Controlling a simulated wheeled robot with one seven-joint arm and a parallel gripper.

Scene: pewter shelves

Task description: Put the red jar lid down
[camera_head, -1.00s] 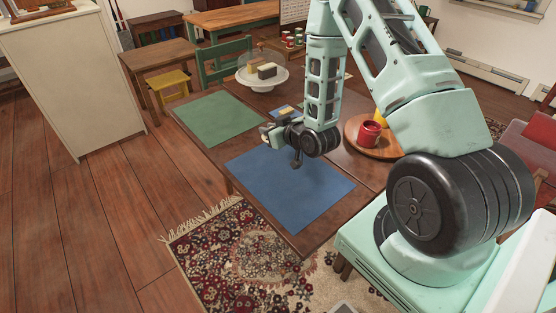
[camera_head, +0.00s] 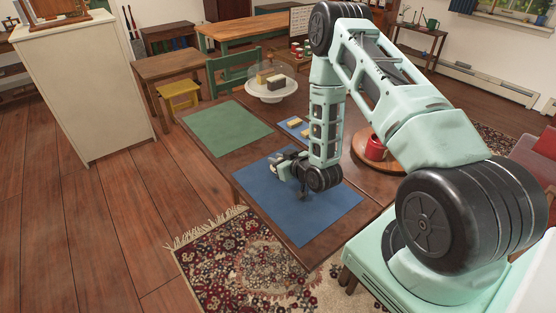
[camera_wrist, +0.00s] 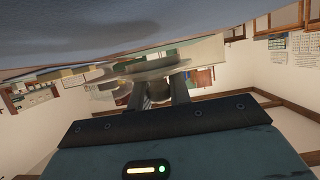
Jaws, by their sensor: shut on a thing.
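My gripper (camera_head: 280,163) is low over the blue mat (camera_head: 322,218), at its far left part, and points level toward the back left. Its fingers (camera_wrist: 155,92) in the wrist view are shut on a small, round, greyish thing, which I take for the red jar lid. No red shows on it there, and in the head view it is too small and covered to make out. The blue mat (camera_wrist: 70,35) fills the top of the upside-down wrist view, close to the fingers. I cannot tell whether the held thing touches it.
A green mat (camera_head: 226,128) lies empty to the left. A white cake stand (camera_head: 272,92) stands behind, and a small blue mat with tan blocks (camera_head: 296,122) lies behind my wrist. A red mug (camera_head: 375,149) stands on a round wooden board to the right. Most of the large blue mat is bare.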

